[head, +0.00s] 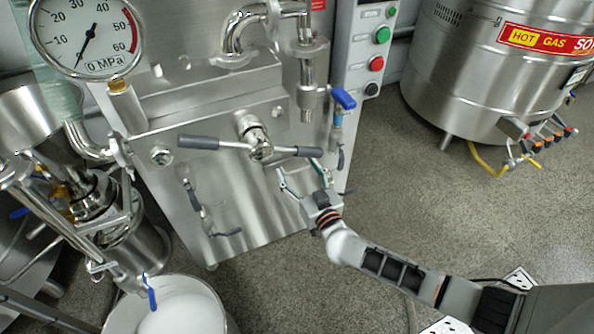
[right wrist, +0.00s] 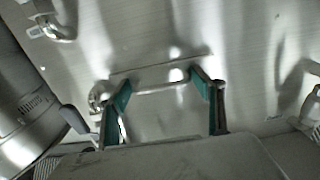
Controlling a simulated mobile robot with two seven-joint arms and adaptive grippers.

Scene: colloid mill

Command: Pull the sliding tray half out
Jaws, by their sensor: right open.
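My right gripper (head: 299,170) is open in front of the machine's steel front panel (head: 240,185), near its lower right side and just below the grey crossbar handle (head: 200,142). In the right wrist view the two green-padded fingers (right wrist: 161,79) stand apart, with a bright metal lip (right wrist: 160,88) showing between them. This lip may be the front edge of the sliding tray, but I cannot tell for sure. I cannot make out a clear tray outline in the head view. Whether the fingers touch the lip is unclear. My left gripper is not in view.
A pressure gauge (head: 85,35) and steel pipes are at the upper left. A white-filled bucket (head: 180,310) stands at the bottom left. A control panel (head: 368,55) is behind, and a round steel vessel (head: 470,80) is at the upper right. The speckled floor (head: 450,210) is open on the right.

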